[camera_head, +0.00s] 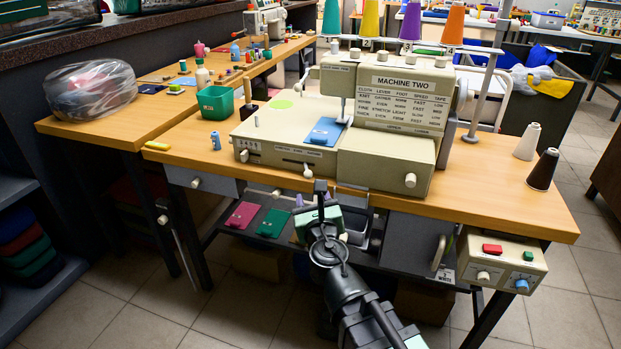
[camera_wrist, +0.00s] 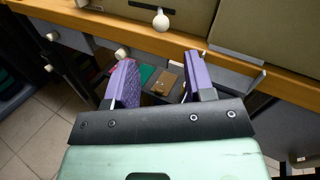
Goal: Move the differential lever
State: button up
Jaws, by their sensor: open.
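The sewing machine (camera_head: 388,155), labelled MACHINE TWO, stands on a wooden table. A white-knobbed lever (camera_head: 307,171) sticks out of a dark slot low on its front; the knob also shows in the wrist view (camera_wrist: 160,20). Another small white knob (camera_head: 244,155) sits on the front's left end. I cannot read the labels beside them, so I cannot tell which is the differential lever. My gripper (camera_head: 313,197) is open and empty, in front of the table edge, near the slot lever and apart from it. Its purple fingers (camera_wrist: 158,62) are spread in the wrist view.
The table's front edge (camera_wrist: 95,22) lies just beyond the fingers. A large white knob (camera_head: 410,180) is on the machine's right front. A control box (camera_head: 500,262) hangs at the right. Thread cones (camera_head: 542,170) stand on the right end, and a green bin (camera_head: 215,103) on the left.

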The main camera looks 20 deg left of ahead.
aim_at(309, 178)
jog(key=x, duration=1)
jog(key=shift+w+f, duration=0.1)
jog(key=shift+w, duration=0.1)
grip_shut()
